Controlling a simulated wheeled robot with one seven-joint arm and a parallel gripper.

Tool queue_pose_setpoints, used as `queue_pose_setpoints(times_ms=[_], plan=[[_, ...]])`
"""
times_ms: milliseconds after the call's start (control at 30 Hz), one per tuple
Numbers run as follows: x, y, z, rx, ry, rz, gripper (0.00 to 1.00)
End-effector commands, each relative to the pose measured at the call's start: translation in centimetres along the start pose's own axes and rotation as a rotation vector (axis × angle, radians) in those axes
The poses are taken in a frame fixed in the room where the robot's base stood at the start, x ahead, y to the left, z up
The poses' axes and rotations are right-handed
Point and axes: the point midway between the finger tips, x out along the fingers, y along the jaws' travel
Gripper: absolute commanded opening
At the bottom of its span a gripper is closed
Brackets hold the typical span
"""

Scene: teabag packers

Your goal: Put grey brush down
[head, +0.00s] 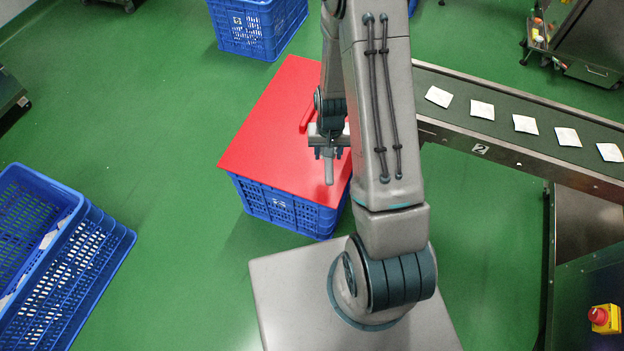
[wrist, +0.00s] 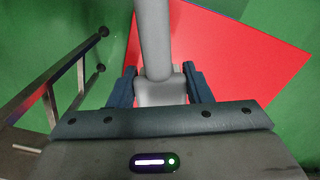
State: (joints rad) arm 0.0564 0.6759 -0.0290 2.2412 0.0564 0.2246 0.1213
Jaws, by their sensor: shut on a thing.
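My gripper (head: 328,150) is shut on the grey brush (head: 328,169). In the head view the brush hangs below the fingers, over the red top (head: 262,140) of a blue crate (head: 283,207). In the wrist view the brush (wrist: 155,45) stands out from between the two dark fingers, with the red top (wrist: 215,60) behind it. I cannot tell whether the brush touches the red top. A red object (head: 307,115) lies on the red top just behind my gripper; my arm hides part of that area.
A conveyor (head: 455,120) with several white teabag packets runs to the right. A blue crate (head: 105,245) stands on the floor at the left, another (head: 235,30) at the back. An emergency stop button (head: 600,316) is at the lower right. The left part of the red top is clear.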

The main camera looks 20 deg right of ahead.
Motion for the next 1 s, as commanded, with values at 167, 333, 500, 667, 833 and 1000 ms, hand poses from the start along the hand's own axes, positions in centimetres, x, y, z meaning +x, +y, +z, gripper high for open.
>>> queue_pose_setpoints(times_ms=[167,333,500,667,833,1000], plan=[[2.5,1.2,0.7,0.101,0.003,-0.001,0.16],[3.9,2.4,1.7,0.197,0.002,-0.001,0.16],[5.2,3.4,2.8,0.285,0.002,-0.003,0.16],[5.8,4.0,3.6,0.344,0.000,-0.004,0.16],[6.0,4.2,3.9,0.371,-0.002,-0.005,0.16],[7.5,2.1,3.0,0.370,-0.004,-0.005,0.16]])
